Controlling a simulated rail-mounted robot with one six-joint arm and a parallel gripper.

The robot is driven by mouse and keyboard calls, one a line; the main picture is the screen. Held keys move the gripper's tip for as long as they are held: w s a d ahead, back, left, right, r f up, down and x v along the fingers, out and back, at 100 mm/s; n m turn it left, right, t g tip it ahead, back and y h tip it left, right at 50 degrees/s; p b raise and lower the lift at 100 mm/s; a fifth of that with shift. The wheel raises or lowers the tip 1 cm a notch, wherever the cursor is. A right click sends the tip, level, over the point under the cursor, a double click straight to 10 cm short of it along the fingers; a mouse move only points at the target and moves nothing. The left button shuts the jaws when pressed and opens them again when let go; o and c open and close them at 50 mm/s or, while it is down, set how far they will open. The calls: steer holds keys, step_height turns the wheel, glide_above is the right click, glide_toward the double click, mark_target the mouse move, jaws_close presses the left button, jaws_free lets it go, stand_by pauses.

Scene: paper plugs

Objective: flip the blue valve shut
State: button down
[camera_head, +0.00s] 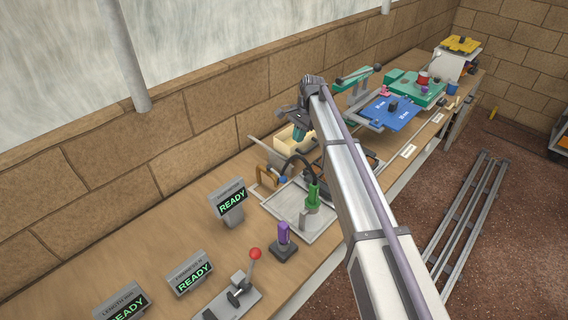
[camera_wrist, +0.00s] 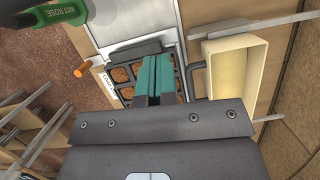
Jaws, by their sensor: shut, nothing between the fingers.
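A small blue part (camera_head: 283,180), which looks like the blue valve, sits beside a brown bent pipe (camera_head: 266,174) near the wall side of the bench in the head view. It is too small to tell how its lever lies. I cannot make it out in the wrist view. My gripper (camera_head: 299,135) is above the bench, farther along it than the blue part and apart from it. Its teal fingers are shut and empty; they also show in the wrist view (camera_wrist: 156,78), above a dark tray of brown plugs (camera_wrist: 122,74).
A green mist hose handle (camera_head: 313,194) stands over a grey tray (camera_head: 298,218). A cream bin (camera_wrist: 234,68) is right of the fingers in the wrist view. A purple-handled tool (camera_head: 284,234) and a red-knobbed lever (camera_head: 255,254) stand nearer. My arm hides part of the bench.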

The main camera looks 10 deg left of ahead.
mark_target(277, 174)
steer(key=shift+f, duration=0.1)
steer(key=s+a+f+b, duration=0.4)
steer(key=s+f+b, duration=0.1)
steer(key=f+b, duration=0.5)
steer(key=shift+s+a, duration=0.15)
steer(key=shift+f, duration=0.1)
